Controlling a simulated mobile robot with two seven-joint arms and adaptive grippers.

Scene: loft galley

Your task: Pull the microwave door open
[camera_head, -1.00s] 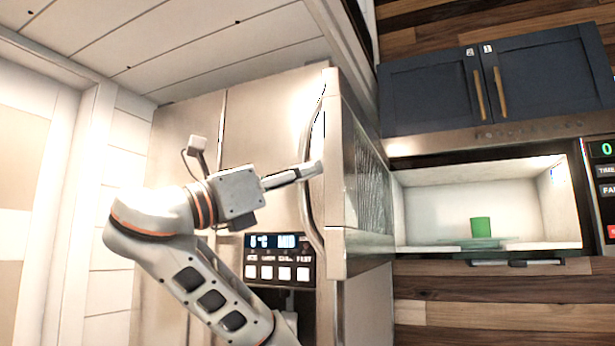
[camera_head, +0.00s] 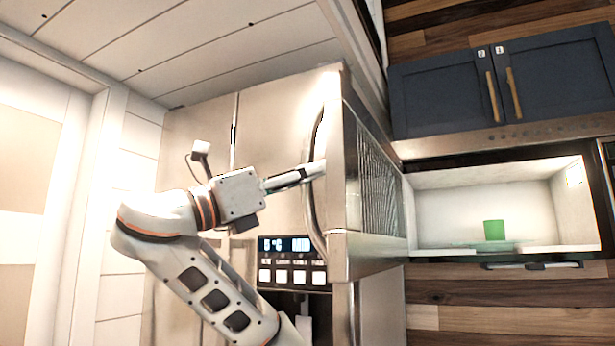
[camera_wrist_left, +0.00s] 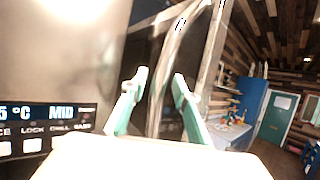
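The microwave (camera_head: 500,192) has its cavity lit and uncovered. Its door (camera_head: 368,195) stands swung far out toward the left, showing its patterned inner window. The curved metal door handle (camera_head: 311,215) is on the door's far-left face. My left gripper (camera_head: 318,171) reaches from the left across this handle. In the left wrist view, the two pale green fingers of my left gripper (camera_wrist_left: 158,90) stand apart, with the handle bar (camera_wrist_left: 160,70) between them and gaps visible. Whether a finger touches the bar is unclear. My right gripper is not in view.
A green cup (camera_head: 494,230) stands inside the microwave. A steel fridge with a lit display (camera_head: 288,245) is behind my left arm. Dark blue cabinets (camera_head: 440,95) hang above the microwave. A white panelled wall (camera_head: 128,190) is at left.

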